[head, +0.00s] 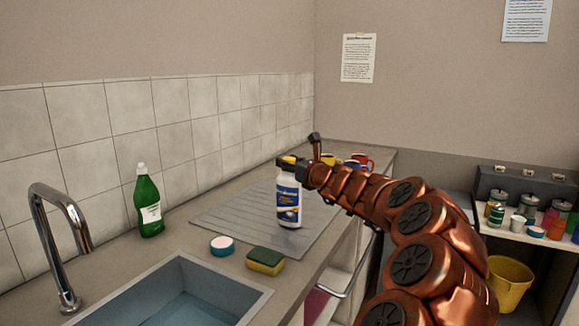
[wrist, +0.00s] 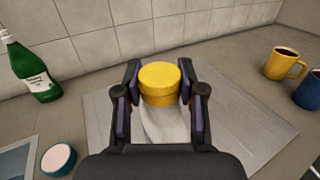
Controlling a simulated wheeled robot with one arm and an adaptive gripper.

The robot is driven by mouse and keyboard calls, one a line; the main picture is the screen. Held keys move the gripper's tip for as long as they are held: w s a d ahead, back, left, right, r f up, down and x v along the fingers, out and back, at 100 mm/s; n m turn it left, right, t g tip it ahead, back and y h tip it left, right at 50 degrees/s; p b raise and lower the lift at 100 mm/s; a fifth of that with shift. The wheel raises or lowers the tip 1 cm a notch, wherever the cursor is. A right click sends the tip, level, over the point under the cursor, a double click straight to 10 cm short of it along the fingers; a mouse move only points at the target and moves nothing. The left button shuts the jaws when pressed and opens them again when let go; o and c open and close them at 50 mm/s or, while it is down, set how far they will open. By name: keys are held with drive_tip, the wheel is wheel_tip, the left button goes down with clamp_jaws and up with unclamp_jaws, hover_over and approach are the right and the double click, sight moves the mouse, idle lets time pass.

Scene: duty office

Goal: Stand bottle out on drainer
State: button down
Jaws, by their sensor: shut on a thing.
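A white bottle (head: 289,204) with a dark blue label and a yellow cap stands upright at the right front part of the grey ridged drainer (head: 228,216). In the head view its base appears to be on or just above the drainer; I cannot tell which. My gripper (head: 290,162) is shut on the bottle near its top. In the wrist view the yellow cap (wrist: 159,83) sits between the two fingers of my gripper (wrist: 160,95), with the white body below it. The drainer (wrist: 245,125) spreads out around the bottle and is otherwise bare.
A green bottle (head: 148,203) stands left of the drainer by the tiled wall. A blue-and-white round tub (head: 222,246) and a yellow-green sponge (head: 265,261) lie between drainer and sink (head: 170,295). Mugs, one yellow (wrist: 284,63) and one blue (wrist: 309,91), stand beyond the drainer.

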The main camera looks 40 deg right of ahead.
drive_tip(key=shift+f, duration=0.1)
idle(0.3)
drive_tip(key=c, duration=0.7)
unclamp_jaws()
drive_tip(key=shift+f, duration=0.1)
drive_tip(key=shift+s, duration=0.25)
drive_tip(key=s+a, duration=0.2)
drive_tip(key=s, duration=0.9)
drive_tip(key=shift+s, duration=0.2)
